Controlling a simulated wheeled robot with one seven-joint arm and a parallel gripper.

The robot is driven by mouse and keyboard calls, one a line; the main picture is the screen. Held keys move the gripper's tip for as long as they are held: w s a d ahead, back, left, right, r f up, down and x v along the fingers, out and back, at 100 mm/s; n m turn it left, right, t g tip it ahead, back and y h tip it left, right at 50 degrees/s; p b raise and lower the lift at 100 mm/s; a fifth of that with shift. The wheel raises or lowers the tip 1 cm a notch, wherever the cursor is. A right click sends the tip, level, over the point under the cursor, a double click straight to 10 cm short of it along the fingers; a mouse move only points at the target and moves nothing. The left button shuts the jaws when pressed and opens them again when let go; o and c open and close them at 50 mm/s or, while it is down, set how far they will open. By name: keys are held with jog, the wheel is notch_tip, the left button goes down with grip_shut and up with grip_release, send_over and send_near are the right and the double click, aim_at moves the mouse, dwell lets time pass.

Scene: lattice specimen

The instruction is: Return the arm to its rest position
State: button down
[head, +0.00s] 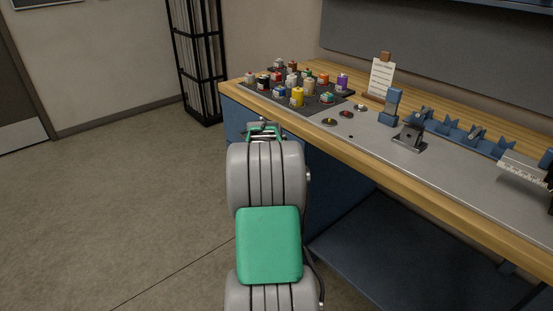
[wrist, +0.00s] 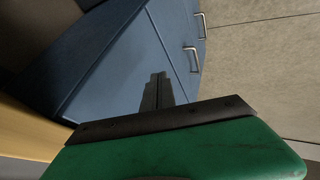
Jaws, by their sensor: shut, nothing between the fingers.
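My gripper (wrist: 157,78) shows in the wrist view as two dark fingers side by side, shut with nothing between them. Behind the fingers is the blue front of the bench cabinet (wrist: 110,55). In the head view my grey and green arm stands in front of the bench's left end, and its fingers are hidden behind the arm's own links. The arm appears clear of the objects on the bench top. I cannot tell the exact gap between my gripper and the cabinet.
The bench (head: 445,195) runs to the right, with a dark mat (head: 262,92) of several small coloured containers, a clipboard (head: 381,78) and blue fixtures (head: 391,107). A black rack (head: 196,60) stands by the wall. The floor (head: 130,195) at left is clear. Cabinet handles (wrist: 192,58) show in the wrist view.

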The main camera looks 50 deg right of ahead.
jog(key=v, duration=0.7)
jog(key=w+a+r+n+y+p, duration=0.1)
jog(key=a+r+p, duration=0.25)
jog(key=a, duration=0.45)
jog(key=w+a+r+t+y+p, duration=0.1)
jog(key=w+a+r+p, duration=0.2)
jog(key=a, duration=0.5)
jog(key=a+r+n+y+p, duration=0.1)
jog(key=a+r+p, duration=0.25)
jog(key=a, duration=0.45)
jog(key=s+a+r+y+p, duration=0.1)
jog(key=s+a+r+p, duration=0.1)
jog(key=a, duration=0.6)
jog(key=s+a+r+n+y+p, duration=0.1)
jog(key=s+a+r+p, duration=0.1)
jog(key=s+a, duration=0.3)
jog(key=s+a+r+y+p, duration=0.1)
jog(key=s+a+p, duration=0.3)
jog(key=a, duration=0.7)
jog(key=shift+r+n+g, duration=0.4)
jog(key=shift+r, duration=0.25)
